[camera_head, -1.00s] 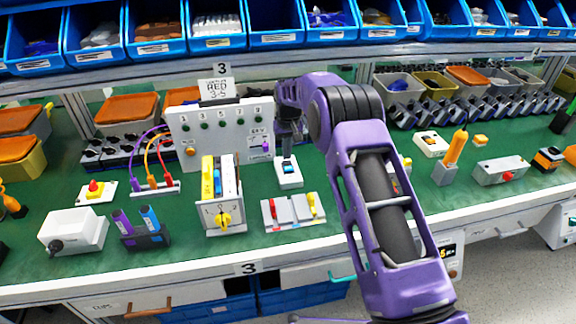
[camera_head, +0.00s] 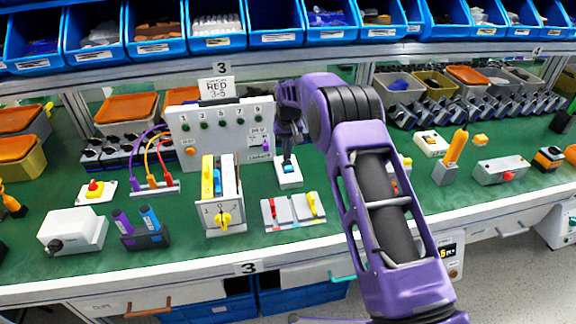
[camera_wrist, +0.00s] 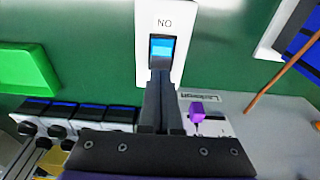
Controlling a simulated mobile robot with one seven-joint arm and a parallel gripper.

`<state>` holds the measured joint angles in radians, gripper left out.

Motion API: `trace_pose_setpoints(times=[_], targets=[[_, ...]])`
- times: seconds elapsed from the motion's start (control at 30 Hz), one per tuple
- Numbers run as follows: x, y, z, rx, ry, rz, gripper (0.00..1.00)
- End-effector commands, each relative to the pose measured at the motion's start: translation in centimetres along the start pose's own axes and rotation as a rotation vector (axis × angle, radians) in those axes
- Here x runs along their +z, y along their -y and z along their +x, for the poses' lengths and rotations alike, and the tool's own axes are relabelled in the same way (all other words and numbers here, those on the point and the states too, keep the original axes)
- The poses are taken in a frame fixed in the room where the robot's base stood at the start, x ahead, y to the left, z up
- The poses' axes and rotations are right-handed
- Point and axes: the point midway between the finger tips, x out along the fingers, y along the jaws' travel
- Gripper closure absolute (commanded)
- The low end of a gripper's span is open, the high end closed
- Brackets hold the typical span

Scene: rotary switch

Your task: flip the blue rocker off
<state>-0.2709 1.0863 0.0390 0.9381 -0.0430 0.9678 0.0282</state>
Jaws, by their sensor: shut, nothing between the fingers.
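The blue rocker (camera_head: 288,165) sits in a white switch housing (camera_head: 290,180) on the green bench, just right of the upright grey panel. In the wrist view the rocker (camera_wrist: 162,48) shows a bright blue face in a dark frame, on the white plate (camera_wrist: 180,20) with upside-down "ON" lettering beyond it. My gripper (camera_head: 287,156) points down over the switch, shut and empty. In the wrist view its closed fingertips (camera_wrist: 160,74) are at the rocker's near edge and hide part of it. I cannot tell whether they touch.
The grey panel (camera_head: 211,140) with a purple lever (camera_wrist: 196,110) stands close beside my gripper. A box with a yellow knob (camera_head: 224,218) and a plate with red and yellow levers (camera_head: 292,210) stand nearby. Green bench shows between the fixtures.

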Motion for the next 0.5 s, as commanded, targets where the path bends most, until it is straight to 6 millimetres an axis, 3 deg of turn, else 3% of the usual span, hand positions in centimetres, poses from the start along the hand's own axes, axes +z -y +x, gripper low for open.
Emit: trace_pose_setpoints(times=[0.5], targets=[[0.14, 0.00, 0.86, 0.000, 0.001, 0.000, 1.00]])
